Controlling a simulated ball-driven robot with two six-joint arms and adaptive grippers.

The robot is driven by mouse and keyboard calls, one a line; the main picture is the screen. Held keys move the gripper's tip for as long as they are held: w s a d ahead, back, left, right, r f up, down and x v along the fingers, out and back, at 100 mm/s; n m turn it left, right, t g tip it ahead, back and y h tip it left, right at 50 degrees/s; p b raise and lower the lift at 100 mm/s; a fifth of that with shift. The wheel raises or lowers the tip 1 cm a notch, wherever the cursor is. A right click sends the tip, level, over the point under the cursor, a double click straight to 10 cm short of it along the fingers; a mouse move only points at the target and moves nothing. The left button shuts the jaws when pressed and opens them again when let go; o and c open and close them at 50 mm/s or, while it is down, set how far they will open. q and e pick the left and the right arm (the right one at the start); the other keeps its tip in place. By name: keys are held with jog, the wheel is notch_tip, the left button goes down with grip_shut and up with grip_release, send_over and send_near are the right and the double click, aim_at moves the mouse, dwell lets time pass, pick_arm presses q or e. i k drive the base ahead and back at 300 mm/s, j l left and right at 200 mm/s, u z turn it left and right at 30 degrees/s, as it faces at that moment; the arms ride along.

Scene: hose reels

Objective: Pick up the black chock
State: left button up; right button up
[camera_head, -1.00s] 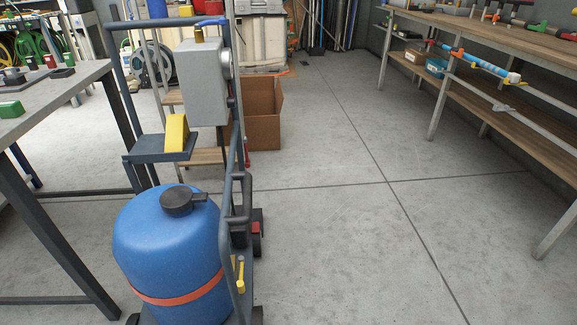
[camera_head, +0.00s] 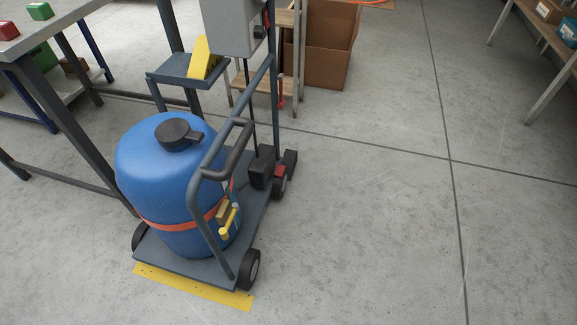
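A black wedge-like block (camera_head: 262,168), which looks like the black chock, sits at the rear right of the cart's grey deck (camera_head: 200,262), near a wheel and a small red part (camera_head: 281,170). Its lower edges are partly hard to make out against the dark frame. A yellow wedge (camera_head: 202,58) stands on the cart's small grey shelf (camera_head: 186,72). Neither of my grippers shows in the head view.
The cart carries a blue tank (camera_head: 160,175) with an orange strap; its curved handrail (camera_head: 213,165) stands left of the black block. A workbench (camera_head: 40,40) is at left, a cardboard box (camera_head: 322,50) behind. Open floor (camera_head: 370,230) lies to the right.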

aim_at(290, 159)
jog(key=i+u, duration=0.1)
jog(key=u, duration=0.35)
jog(key=l+u, duration=0.15)
jog(key=u, duration=0.3)
jog(key=i+l+u, duration=0.1)
jog(key=u, duration=0.35)
jog(key=l+u, duration=0.15)
jog(key=u, duration=0.3)
jog(key=l+u, duration=0.2)
jog(key=l, duration=0.3)
jog(key=l+u, duration=0.2)
jog(key=l, duration=0.3)
jog(key=l+u, duration=0.2)
jog(key=l, duration=0.3)
jog(key=l+u, duration=0.2)
jog(key=l, duration=0.3)
jog(key=k+l+u, duration=0.2)
jog(key=l, duration=0.3)
jog(key=k+l+u, duration=0.1)
jog(key=l+u, duration=0.15)
jog(key=l, duration=0.2)
jog(key=k+l, duration=0.1)
jog(key=l, duration=0.2)
jog(key=k+l, duration=0.1)
jog(key=l, duration=0.25)
jog(key=k+l, duration=0.1)
jog(key=l, duration=0.2)
jog(key=k+l, duration=0.1)
jog(key=l, duration=0.25)
